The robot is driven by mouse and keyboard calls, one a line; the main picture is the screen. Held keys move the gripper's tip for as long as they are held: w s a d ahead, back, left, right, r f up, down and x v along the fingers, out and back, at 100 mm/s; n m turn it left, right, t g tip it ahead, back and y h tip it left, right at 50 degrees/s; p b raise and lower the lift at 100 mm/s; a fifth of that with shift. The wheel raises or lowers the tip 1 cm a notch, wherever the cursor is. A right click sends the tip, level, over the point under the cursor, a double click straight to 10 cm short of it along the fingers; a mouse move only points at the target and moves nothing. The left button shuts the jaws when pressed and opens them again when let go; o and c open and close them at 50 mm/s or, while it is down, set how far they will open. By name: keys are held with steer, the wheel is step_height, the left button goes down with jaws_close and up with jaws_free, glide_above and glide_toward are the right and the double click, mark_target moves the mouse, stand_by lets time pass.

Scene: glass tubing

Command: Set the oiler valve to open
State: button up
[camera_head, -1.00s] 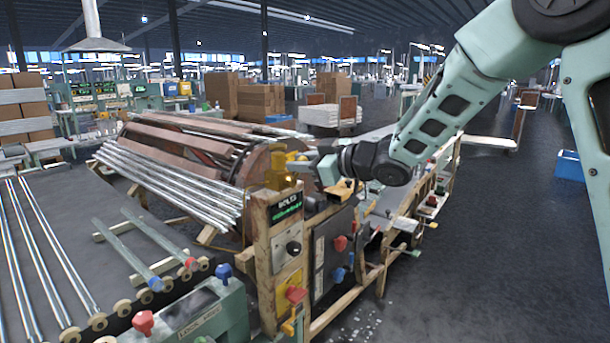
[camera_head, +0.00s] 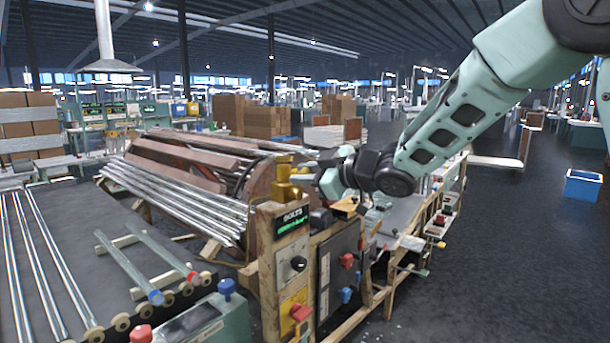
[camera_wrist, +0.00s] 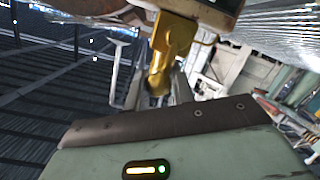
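The oiler valve appears to be the yellow brass fitting (camera_head: 286,184) on top of the wooden-framed control post. In the wrist view this brass piece (camera_wrist: 173,45) hangs down from the top, with its lower end close in front of my gripper's body. My gripper (camera_head: 308,175) is just right of the brass fitting in the head view, at about its height. In the wrist view grey finger shapes (camera_wrist: 158,92) show on both sides of the brass end. Contact is not clear, and the fingertips are mostly hidden. I cannot read the valve's setting.
The control post (camera_head: 293,265) below carries a green display, a black dial and a red knob. A dark panel (camera_head: 338,268) with red and blue knobs stands beside it. Metal tubes (camera_head: 165,195) lie on a rack behind to the left. Open floor (camera_head: 500,260) is at right.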

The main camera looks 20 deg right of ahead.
steer(key=shift+o, duration=0.2)
steer(key=shift+d, duration=0.15)
steer(key=v, duration=1.7)
steer(key=shift+s+b, duration=0.25)
steer(key=shift+b, duration=0.1)
steer(key=shift+f, duration=0.1)
steer(key=s+a+f+m+g+h, duration=0.25)
steer(key=a+f+m+h, duration=0.3)
steer(key=a+f, duration=0.4)
steer(key=s+a+f+g+h, duration=0.1)
steer(key=s+f+g, duration=0.4)
steer(key=s, duration=0.7)
steer(key=s+a+f+g+h, duration=0.2)
steer(key=s+f, duration=0.4)
steer(key=s, duration=0.6)
steer(key=a+g, duration=0.1)
steer(key=g, duration=0.1)
steer(key=shift+f+g, duration=0.3)
steer(key=shift+g, duration=0.05)
